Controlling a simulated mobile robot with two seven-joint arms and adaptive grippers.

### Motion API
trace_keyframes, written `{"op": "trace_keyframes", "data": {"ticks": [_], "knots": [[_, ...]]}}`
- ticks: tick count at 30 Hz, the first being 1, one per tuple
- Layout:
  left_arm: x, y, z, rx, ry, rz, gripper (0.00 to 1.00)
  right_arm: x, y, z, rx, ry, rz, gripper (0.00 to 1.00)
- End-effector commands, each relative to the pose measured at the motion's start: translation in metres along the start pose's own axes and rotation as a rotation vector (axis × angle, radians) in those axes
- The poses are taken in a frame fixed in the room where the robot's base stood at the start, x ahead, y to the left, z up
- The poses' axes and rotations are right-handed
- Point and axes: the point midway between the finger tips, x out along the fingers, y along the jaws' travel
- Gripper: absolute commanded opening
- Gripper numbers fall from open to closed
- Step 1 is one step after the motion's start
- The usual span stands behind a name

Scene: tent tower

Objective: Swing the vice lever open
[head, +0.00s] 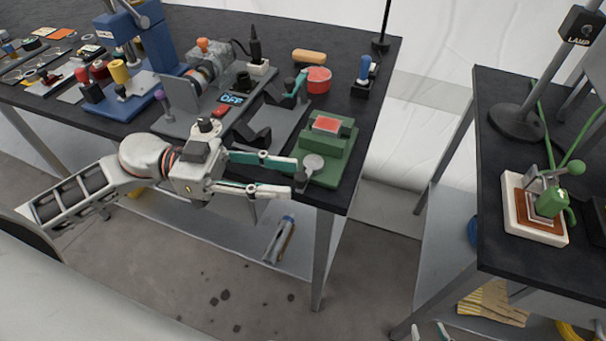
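A green vice-like block (338,158) sits at the right front corner of the left bench. It has a red piece on top and a round grey knob (313,162) at its front left; I cannot tell clearly which part is its lever. My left gripper (297,178) reaches in from the left, its two teal-padded fingers apart. The upper fingertip is beside the grey knob and the lower one is in front of the block; whether they touch is unclear. Two teal and white fingertips of my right gripper (428,331) show apart at the bottom edge.
A green clamp on a white base (512,220) and a lamp are on the right bench. A gap separates the benches.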

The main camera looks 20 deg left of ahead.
Motion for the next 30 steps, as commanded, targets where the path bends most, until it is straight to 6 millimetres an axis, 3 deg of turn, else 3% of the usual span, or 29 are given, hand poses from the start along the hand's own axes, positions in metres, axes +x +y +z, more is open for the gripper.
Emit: {"op": "trace_keyframes", "data": {"ticks": [3,9,19,23,30], "knots": [[0.019,0.000,-0.002,0.005,0.005,0.001,0.33,0.000,0.000,-0.001,0.002,0.003,0.000,0.33],[0.038,0.000,-0.001,0.003,0.003,-0.001,0.33,0.000,-0.001,-0.002,0.006,0.004,-0.001,0.33],[0.043,0.000,0.000,0.001,0.002,-0.001,0.33,0.001,-0.001,-0.002,0.006,0.004,-0.001,0.33],[0.042,0.000,0.000,0.001,0.002,-0.001,0.02,0.001,-0.001,-0.002,0.006,0.004,-0.001,0.33],[0.043,-0.001,-0.001,0.001,0.002,-0.002,0.00,0.001,-0.001,-0.003,0.005,0.005,-0.001,0.33]]}}
